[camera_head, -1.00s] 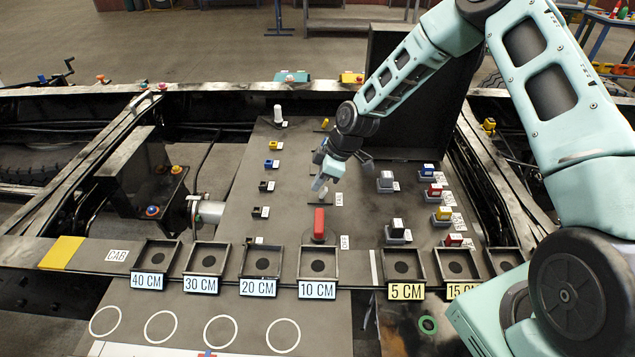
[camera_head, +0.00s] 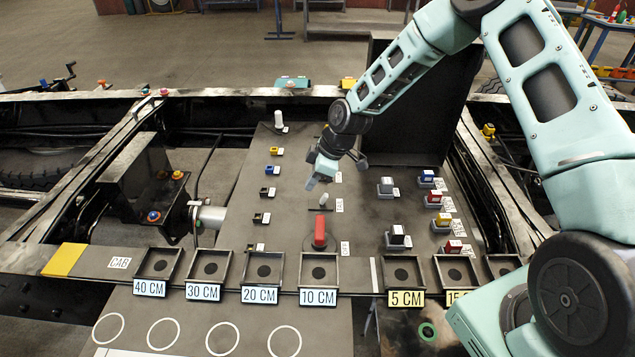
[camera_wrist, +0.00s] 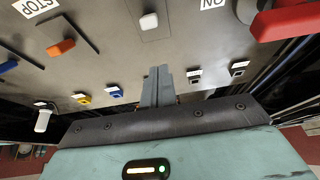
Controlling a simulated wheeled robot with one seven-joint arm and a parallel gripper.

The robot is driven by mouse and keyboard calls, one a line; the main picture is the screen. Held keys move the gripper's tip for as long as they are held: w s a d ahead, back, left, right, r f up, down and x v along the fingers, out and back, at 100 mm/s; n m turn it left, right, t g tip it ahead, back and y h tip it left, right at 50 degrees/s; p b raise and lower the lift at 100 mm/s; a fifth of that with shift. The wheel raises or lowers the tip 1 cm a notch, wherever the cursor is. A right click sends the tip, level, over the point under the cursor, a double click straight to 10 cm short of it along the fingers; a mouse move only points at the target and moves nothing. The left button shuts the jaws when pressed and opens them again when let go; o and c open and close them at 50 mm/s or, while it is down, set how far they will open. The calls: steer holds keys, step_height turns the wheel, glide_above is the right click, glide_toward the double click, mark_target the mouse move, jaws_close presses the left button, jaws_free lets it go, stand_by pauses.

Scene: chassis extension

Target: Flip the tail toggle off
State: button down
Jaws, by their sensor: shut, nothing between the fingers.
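A small white toggle (camera_head: 323,199) stands on the grey panel, above the red handle, with a white tag beside it too small to read. I take it as the tail toggle, but cannot confirm its name. In the wrist view a white toggle (camera_wrist: 149,21) stands on its plate just beyond my fingertips. My gripper (camera_head: 312,184) is shut and empty, pointing down above the panel, slightly up and left of the toggle in the head view. In the wrist view its fingers (camera_wrist: 157,74) are together, with a visible gap to the white toggle.
The red handle (camera_head: 319,232) stands near the panel's front. Blocks such as the blue one (camera_head: 427,177) stand to the right, and small switches such as the yellow one (camera_head: 274,151) to the left. An orange lever (camera_wrist: 60,47) beside a STOP label shows in the wrist view.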

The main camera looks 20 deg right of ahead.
steer(key=shift+w+a+r, duration=0.3)
steer(key=shift+a+r, duration=0.1)
steer(key=shift+a, duration=0.35)
steer(key=shift+d+r, duration=0.3)
steer(key=s+d+r+b, duration=0.2)
steer(key=d+r, duration=0.3)
steer(key=r, duration=0.1)
steer(key=shift+s+d+r, duration=0.3)
